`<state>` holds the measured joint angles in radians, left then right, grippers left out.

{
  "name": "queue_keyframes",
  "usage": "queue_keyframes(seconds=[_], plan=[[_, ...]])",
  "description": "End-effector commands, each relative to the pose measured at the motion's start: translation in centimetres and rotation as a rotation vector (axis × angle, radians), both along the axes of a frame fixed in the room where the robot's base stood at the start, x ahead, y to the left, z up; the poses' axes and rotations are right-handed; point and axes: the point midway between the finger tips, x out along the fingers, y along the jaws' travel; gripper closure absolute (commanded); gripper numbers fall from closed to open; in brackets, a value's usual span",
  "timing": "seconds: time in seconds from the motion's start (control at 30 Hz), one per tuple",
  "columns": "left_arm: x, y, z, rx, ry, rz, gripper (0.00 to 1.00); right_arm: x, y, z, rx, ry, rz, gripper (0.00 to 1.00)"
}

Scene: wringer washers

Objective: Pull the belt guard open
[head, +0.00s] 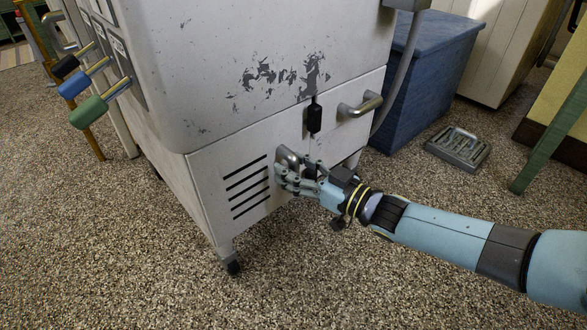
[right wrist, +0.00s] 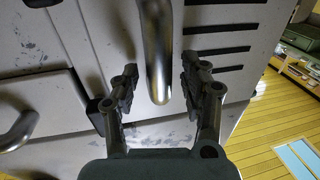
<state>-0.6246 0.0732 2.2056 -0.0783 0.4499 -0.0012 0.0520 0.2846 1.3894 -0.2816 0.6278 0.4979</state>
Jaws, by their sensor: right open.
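The belt guard (head: 205,180) is the white panel with dark slots low on the washer (head: 255,60); it appears closed, flush with the body. Its metal handle (head: 289,155) is partly hidden behind my right gripper (head: 284,175). In the right wrist view the handle (right wrist: 159,55) stands between the two fingers of my right gripper (right wrist: 157,82), with a gap on each side. The fingers are open. The slots (right wrist: 218,50) show to the right of the handle. My left gripper is out of view.
A second panel with a metal handle (head: 360,105) lies to the right, with a black latch (head: 314,115) near the seam. Coloured levers (head: 88,112) stick out at left. A blue chest (head: 425,80) and metal tray (head: 458,148) stand right. The front floor is clear.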

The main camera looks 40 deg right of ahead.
Motion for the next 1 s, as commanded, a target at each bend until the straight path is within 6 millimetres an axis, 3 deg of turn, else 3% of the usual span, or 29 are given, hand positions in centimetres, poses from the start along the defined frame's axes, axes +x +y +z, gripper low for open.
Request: queue_keyframes(seconds=[0.37,0.7,1.0], plan=[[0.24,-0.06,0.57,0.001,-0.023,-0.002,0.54,0.23,0.07,0.06,0.001,-0.001,0.000,0.56],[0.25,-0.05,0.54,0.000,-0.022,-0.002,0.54,0.21,0.07,0.05,0.001,-0.001,0.000,1.00],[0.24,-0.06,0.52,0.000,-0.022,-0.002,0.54,0.21,0.05,0.04,0.001,-0.001,-0.001,1.00]])
